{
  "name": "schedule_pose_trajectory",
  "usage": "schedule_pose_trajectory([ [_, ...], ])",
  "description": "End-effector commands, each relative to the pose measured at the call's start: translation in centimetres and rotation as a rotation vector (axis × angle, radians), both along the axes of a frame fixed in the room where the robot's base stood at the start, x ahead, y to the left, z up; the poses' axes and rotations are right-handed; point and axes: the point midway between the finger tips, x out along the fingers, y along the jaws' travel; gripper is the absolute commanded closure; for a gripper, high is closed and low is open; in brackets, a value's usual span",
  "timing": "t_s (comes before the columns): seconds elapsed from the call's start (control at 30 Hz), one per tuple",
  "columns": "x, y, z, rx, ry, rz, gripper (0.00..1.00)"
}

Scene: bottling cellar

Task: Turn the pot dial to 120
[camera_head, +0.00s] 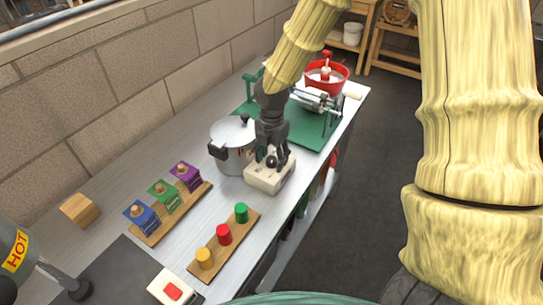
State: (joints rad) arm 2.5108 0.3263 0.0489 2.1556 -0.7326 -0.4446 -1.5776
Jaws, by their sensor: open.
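A silver lidded pot (232,146) with dark handles stands on the grey bench. In front of it, to the right, is a cream box (268,182) with a dark round knob (271,161) on top, which looks like the pot dial. My gripper (272,152) points down right over the box, its fingers open on either side of the knob. I cannot tell whether the fingers touch the knob. The dial's markings and pointer are too small or hidden to read.
A board with blue, green and purple boxes (163,199) lies left. A board with yellow, red and green cylinders (224,234) lies in front. A green mat (312,135) bears a metal device behind my gripper, with a red bowl (326,80) beyond. A red-button box (172,290) sits near the front.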

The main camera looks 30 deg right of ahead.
Motion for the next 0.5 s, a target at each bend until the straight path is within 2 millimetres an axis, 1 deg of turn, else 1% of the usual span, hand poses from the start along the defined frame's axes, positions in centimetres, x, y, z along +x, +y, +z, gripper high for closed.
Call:
schedule_pose_trajectory([
  [0.2, 0.01, -0.02, -0.04, 0.0, 0.0, 0.0, 0.48],
  [0.23, 0.01, -0.02, -0.03, 0.0, 0.0, 0.0, 0.5],
  [0.37, 0.0, -0.02, -0.03, 0.0, 0.0, 0.0, 0.73],
  [0.4, 0.01, -0.02, -0.02, 0.0, 0.0, 0.0, 0.81],
  [0.47, 0.0, -0.02, -0.02, 0.0, 0.0, 0.0, 0.91],
  [0.5, 0.0, -0.02, -0.02, 0.0, 0.0, 0.0, 0.95],
])
